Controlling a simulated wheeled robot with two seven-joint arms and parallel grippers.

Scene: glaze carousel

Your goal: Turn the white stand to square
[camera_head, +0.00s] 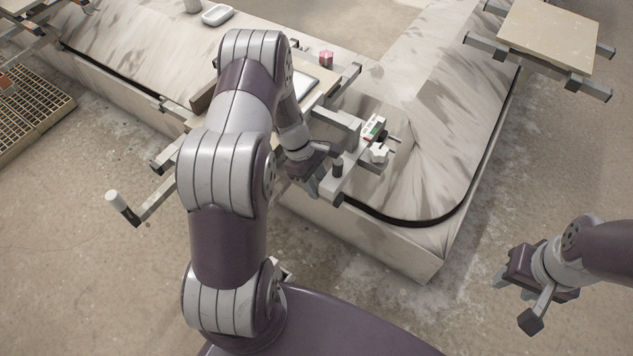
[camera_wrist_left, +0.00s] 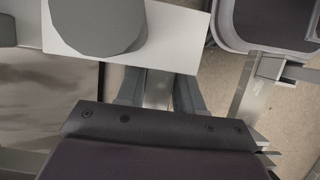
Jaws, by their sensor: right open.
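A stand of pale grey bars (camera_head: 338,117) lies across the carousel's near edge, turned askew to it, with a pale board on top. My left arm hides much of it. One bar reaches out over the floor at left and ends in a white-capped handle (camera_head: 118,202). A dark peg (camera_head: 337,167) stands on its near right bar. My left gripper (camera_head: 312,180) is low at that bar, beside the peg. In the left wrist view its fingers (camera_wrist_left: 158,92) stand apart with a pale bar between them; contact is unclear. My right gripper (camera_head: 522,291) is open and empty over the floor.
The streaked carousel top (camera_head: 425,110) has a dark groove along its side. A small device with a green display (camera_head: 373,128) sits by the stand. A pink block (camera_head: 326,58) and white dish (camera_head: 217,14) are farther back. Another stand with a cream board (camera_head: 548,35) is upper right.

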